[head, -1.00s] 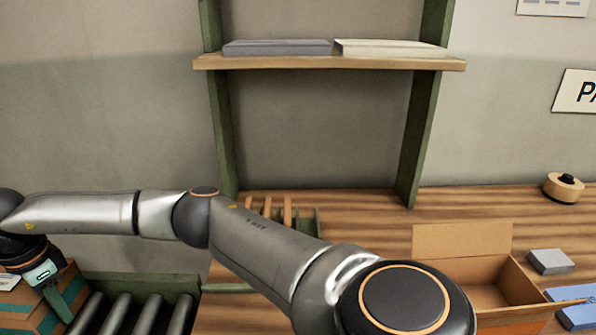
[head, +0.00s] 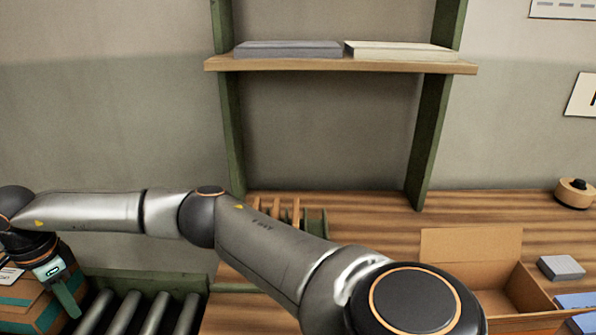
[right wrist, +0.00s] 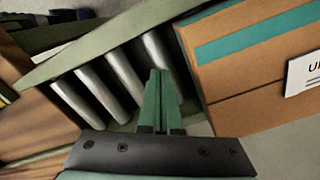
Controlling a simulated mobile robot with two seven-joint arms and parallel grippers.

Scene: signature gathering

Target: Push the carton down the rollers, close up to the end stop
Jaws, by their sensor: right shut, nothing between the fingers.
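The carton (head: 22,308) is brown with teal tape and a white label. It stands at the lower left of the head view, cut off by the edge. It also shows at the right of the right wrist view (right wrist: 245,95). The grey rollers (head: 152,313) lie to its right in a green frame. My right gripper (head: 68,300) is shut and empty, its fingers pointing down at the carton's roller-side face. In the right wrist view the shut fingers (right wrist: 160,88) lie over the rollers (right wrist: 100,92), close beside the carton; contact is unclear. The end stop cannot be made out. My left gripper is not in view.
A wooden bench (head: 370,220) bears an open cardboard box (head: 470,243), a grey block (head: 561,267) and a round wooden object (head: 574,193). A shelf (head: 340,66) with two flat stacks hangs above. Several rollers right of the carton are bare.

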